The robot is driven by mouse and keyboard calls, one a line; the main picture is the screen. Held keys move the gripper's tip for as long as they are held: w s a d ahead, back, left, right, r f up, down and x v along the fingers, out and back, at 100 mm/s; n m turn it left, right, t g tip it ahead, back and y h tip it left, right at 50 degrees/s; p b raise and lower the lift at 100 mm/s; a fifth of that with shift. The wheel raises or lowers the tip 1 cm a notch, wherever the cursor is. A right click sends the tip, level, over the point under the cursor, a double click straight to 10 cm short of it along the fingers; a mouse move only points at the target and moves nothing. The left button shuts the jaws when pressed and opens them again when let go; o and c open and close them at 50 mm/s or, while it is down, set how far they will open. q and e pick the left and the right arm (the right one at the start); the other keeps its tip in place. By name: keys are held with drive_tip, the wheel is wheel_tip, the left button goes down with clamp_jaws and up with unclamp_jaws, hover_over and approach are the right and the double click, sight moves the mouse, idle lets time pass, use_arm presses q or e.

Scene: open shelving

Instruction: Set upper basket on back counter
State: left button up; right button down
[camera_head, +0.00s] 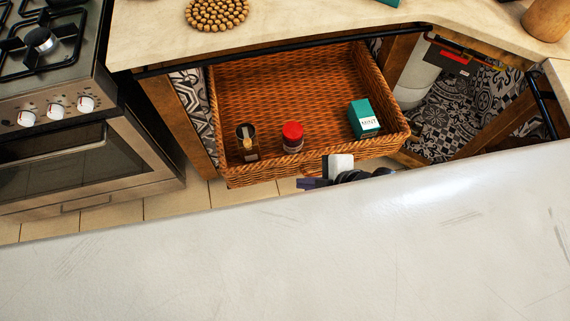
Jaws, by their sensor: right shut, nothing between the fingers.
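A brown wicker basket (250,176) sticks out from the open shelving under the wooden back counter (330,15). It holds a small dark jar (247,142), a red-lidded jar (292,137) and a teal mint box (364,119). My right gripper (316,183) is at the front of the basket, right of its middle, shut and empty. It overlaps the lower front edge in the picture; I cannot tell whether it touches. The pale foreground surface hides part of my right arm. My left gripper is not in view. No second basket shows.
A pale worktop (300,255) fills the foreground. A stove with an oven (80,160) stands at left. A white cylinder (416,80) stands right of the basket.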

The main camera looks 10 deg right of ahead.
drive_tip(key=b, duration=0.2)
approach(276, 168)
wheel_tip(276, 168, down, 3)
drive_tip(key=s+a, duration=0.2)
drive_tip(key=w, duration=0.4)
drive_tip(key=shift+f, duration=0.15)
